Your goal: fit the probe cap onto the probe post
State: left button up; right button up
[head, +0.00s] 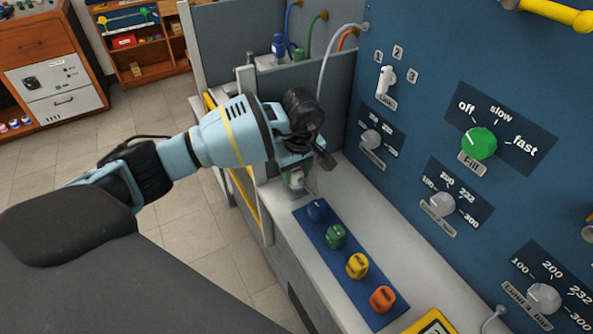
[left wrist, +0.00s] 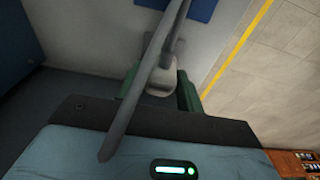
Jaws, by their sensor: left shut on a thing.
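My left gripper (head: 297,184) is low over the white ledge, just beyond the blue end of the row of coloured knobs. In the left wrist view its green fingers (left wrist: 158,92) are shut on a small pale grey piece (left wrist: 160,82); I take this to be the probe cap, but its shape is mostly hidden. A long grey strip (left wrist: 148,75) crosses in front of the fingers in that view. I cannot pick out the probe post for certain in either view. My right gripper is not in view.
A blue mat (head: 340,262) on the ledge (head: 428,278) holds blue, green, yellow and orange knobs. The blue control panel (head: 420,120) with dials rises on the right. A pale hose (head: 325,55) hangs behind my left wrist. Grey partitions (head: 335,85) stand behind; open floor lies left.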

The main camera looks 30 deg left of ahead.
pick_arm(q)
jog(key=o, duration=1.2)
jog(key=shift+c, duration=0.2)
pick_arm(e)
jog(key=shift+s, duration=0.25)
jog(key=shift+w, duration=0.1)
pick_arm(q)
jog(key=r, duration=0.6)
jog(key=shift+s+d, duration=0.15)
jog(key=shift+d, duration=0.15)
jog(key=shift+r, duration=0.75)
jog(key=shift+s+d+r, duration=0.1)
jog(key=shift+r, duration=0.05)
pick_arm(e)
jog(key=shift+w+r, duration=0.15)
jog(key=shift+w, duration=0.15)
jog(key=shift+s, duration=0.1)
